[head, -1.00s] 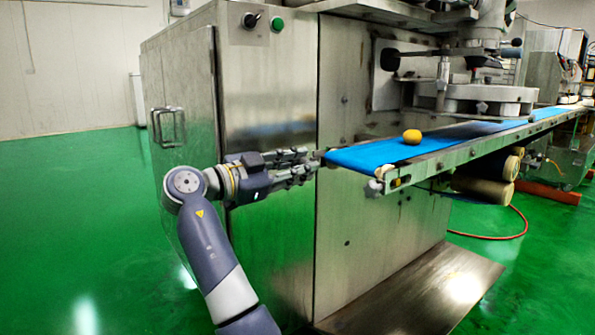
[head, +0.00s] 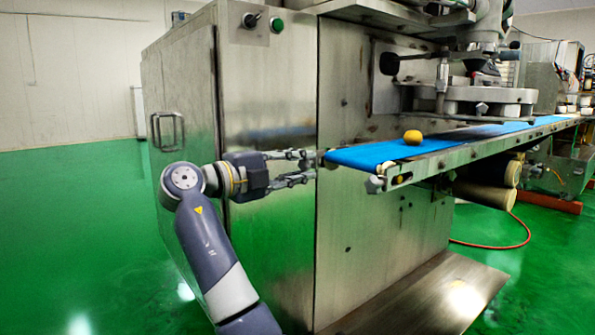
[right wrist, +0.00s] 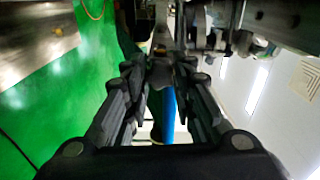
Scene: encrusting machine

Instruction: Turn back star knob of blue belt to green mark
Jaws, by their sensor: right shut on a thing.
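The blue belt (head: 375,155) runs from its near left end back to the right along the machine. My right gripper (head: 313,165) comes in from the left, its fingertips at the belt's left end. In the right wrist view its fingers (right wrist: 161,72) close on a small dark grey piece between the tips, which I take to be the star knob; its shape is mostly hidden. A blue strip (right wrist: 168,112) shows between the fingers there. I cannot make out a green mark by the knob. My left gripper is not in view.
A yellow dough ball (head: 413,137) sits on the belt. A steel plate (head: 425,295) lies low below the belt. Green floor is free at left.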

